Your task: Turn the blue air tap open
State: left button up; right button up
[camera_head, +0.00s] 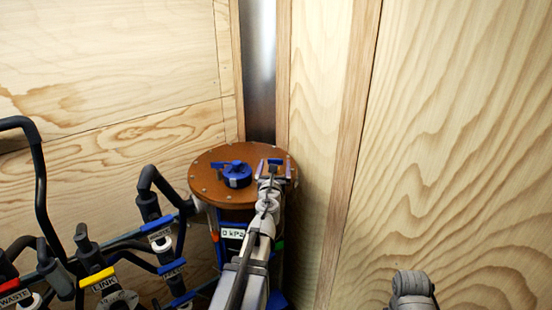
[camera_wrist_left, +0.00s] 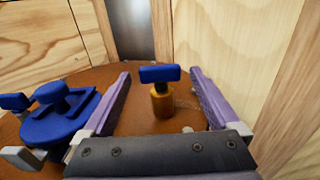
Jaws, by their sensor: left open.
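The air tap has a blue bar handle (camera_wrist_left: 160,74) on a short brass body (camera_wrist_left: 162,101), standing upright on a round brown lid. In the head view the blue handle (camera_head: 275,161) shows near the lid's right side. My left gripper (camera_head: 276,170) is open over the lid. In the left wrist view its two purple fingers (camera_wrist_left: 160,78) stand on either side of the tap, with a gap on each side. The tap's body is hidden by the gripper in the head view.
The brown lid (camera_head: 215,160) also carries a larger blue fitting (camera_head: 237,176), left of the tap, close to my left finger in the wrist view (camera_wrist_left: 62,118). Wooden walls (camera_head: 320,100) stand close behind and right. Black pipes and labelled valves (camera_head: 100,275) fill the lower left.

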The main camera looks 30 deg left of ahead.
aim_at(276, 162)
pick_arm(q)
jog(key=x, duration=0.5)
jog(key=shift+w, duration=0.2)
jog(key=shift+c, duration=0.3)
jog(key=c, duration=1.3)
